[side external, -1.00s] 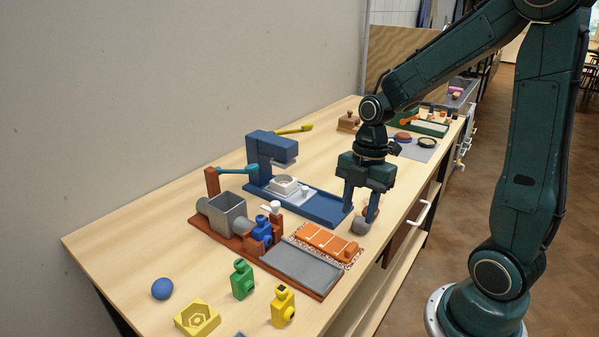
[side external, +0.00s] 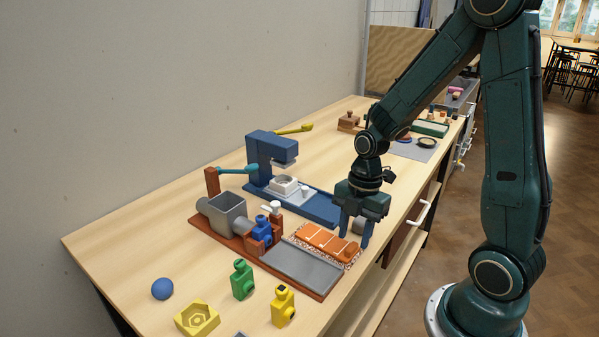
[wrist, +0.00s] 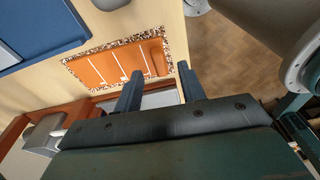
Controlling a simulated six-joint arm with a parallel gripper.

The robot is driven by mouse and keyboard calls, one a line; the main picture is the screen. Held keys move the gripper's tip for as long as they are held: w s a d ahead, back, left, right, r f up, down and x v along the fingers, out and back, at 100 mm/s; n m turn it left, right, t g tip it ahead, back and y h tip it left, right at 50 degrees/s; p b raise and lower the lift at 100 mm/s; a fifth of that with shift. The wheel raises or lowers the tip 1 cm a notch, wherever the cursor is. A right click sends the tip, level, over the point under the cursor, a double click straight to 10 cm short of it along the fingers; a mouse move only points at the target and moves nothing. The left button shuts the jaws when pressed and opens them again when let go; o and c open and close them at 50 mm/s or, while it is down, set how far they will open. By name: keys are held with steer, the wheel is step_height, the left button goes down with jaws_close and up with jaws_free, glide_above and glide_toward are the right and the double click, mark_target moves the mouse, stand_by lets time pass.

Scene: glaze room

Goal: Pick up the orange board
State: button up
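The orange board (side external: 325,240) lies on a speckled mat (side external: 349,264) near the table's front edge, beside the grey slab of the brown-based machine. Pale lines cross its top. In the wrist view the orange board (wrist: 122,63) lies beyond my fingertips, with the speckled border around it. My gripper (side external: 355,240) is above the board's far right end, pointing down. The exact height above the board is hard to tell.
The brown-based machine with a grey hopper (side external: 229,214) and grey slab (side external: 300,268) stands left of the board. A blue press (side external: 270,160) stands behind.

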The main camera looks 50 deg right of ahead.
steer(key=shift+a+f, duration=0.2)
steer(key=shift+f, duration=1.15)
jaws_close()
